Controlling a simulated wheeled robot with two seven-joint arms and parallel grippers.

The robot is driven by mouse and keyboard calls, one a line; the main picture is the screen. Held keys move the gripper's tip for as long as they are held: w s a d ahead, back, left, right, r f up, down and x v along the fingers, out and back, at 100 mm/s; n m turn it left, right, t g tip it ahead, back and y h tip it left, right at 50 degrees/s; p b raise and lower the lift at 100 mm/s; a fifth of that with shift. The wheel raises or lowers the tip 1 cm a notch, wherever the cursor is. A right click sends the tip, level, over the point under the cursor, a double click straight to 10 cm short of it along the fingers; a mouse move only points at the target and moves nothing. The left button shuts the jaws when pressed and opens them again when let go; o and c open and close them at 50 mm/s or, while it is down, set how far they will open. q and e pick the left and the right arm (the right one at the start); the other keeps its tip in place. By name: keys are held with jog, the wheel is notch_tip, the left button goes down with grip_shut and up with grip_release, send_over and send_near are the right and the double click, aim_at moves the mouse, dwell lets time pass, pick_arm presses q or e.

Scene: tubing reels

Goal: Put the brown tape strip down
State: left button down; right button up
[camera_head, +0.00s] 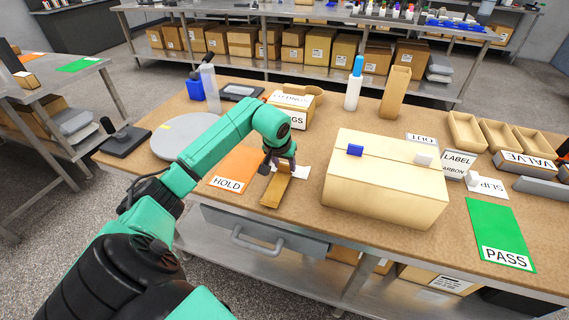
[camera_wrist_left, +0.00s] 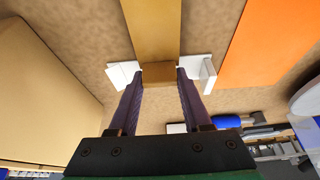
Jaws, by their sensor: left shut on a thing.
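The brown tape strip (camera_head: 274,192) is a flat tan-brown piece with its near end close to the front edge of the workbench. My left gripper (camera_head: 279,164) is shut on its far end. In the left wrist view, the fingers (camera_wrist_left: 158,75) close on both sides of the strip's brown end, and the strip (camera_wrist_left: 153,28) runs away to the top edge. I cannot tell whether the strip touches the bench. White pieces show on both sides of the fingertips. My right gripper is not in view.
The orange HOLD mat (camera_head: 237,170) lies just left of the strip. A large cardboard box (camera_head: 384,190) stands close on the right. The green PASS mat (camera_head: 499,232) is at far right. A grey disc (camera_head: 180,137) and an open-topped box (camera_head: 296,105) are farther back.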

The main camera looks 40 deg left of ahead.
aim_at(280, 182)
pick_arm(q)
jog(key=shift+f, duration=0.35)
jog(key=shift+c, duration=1.8)
grip_release()
jog(key=shift+r, duration=0.3)
jog(key=b+v, duration=0.1)
jog(key=v, duration=1.1)
jog(key=shift+r, duration=0.2)
jog(key=shift+w, duration=0.1)
jog(key=shift+d, duration=0.1)
